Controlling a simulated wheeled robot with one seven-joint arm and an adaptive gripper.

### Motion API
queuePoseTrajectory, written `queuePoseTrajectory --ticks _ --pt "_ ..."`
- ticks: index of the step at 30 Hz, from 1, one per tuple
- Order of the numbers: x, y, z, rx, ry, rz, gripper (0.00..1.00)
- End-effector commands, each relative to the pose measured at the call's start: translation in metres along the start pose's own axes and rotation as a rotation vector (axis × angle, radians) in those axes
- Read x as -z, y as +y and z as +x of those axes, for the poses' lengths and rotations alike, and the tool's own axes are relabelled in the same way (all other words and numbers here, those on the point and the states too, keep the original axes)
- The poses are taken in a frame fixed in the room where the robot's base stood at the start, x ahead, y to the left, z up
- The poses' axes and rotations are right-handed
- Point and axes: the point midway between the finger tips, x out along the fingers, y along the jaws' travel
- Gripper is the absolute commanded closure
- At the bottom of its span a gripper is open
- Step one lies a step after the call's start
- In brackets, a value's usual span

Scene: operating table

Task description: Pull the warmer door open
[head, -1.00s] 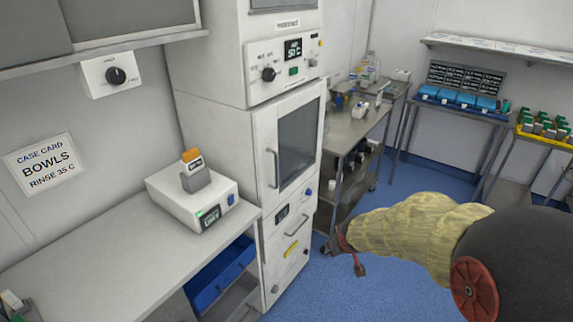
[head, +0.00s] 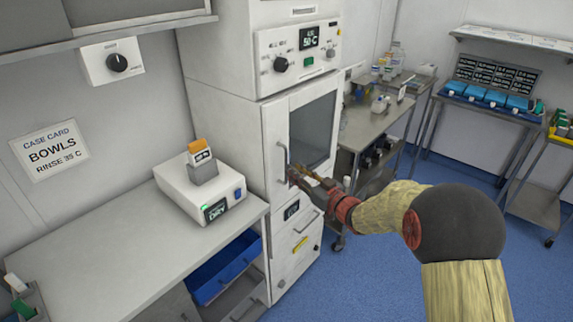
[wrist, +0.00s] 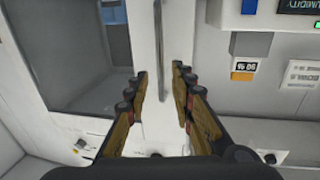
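The warmer (head: 225,100) is a tall white cabinet. Its door (head: 277,130) has a dark window and looks closed. A curved vertical handle (head: 283,160) is on the door's left side. My gripper (head: 294,178) is at the lower part of the handle in the head view. In the wrist view, my gripper (wrist: 160,75) is open, with one finger on each side of the handle (wrist: 161,50). The handle's line runs between the fingertips, with gaps visible on both sides. How deep it sits between the fingers is hard to tell.
A white device (head: 205,198) with an orange-topped block stands on the counter (head: 110,250) left of the warmer. A control panel (head: 300,55) is above the door and a lower drawer front (head: 297,245) is below. A metal cart (head: 372,125) stands close on the right. Blue floor is open in front.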

Motion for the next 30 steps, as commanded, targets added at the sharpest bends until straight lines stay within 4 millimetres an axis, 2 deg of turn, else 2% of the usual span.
queuePoseTrajectory --ticks 6,12,23,30 --pt "-0.003 -0.001 0.035 0.002 -0.001 -0.001 0.76" --pt "-0.001 0.0 0.055 -0.001 0.0 -0.002 0.76" --pt "0.0 0.0 0.059 -0.001 -0.001 -0.001 0.76" --pt "0.0 0.0 0.059 -0.002 -0.001 -0.001 0.9"
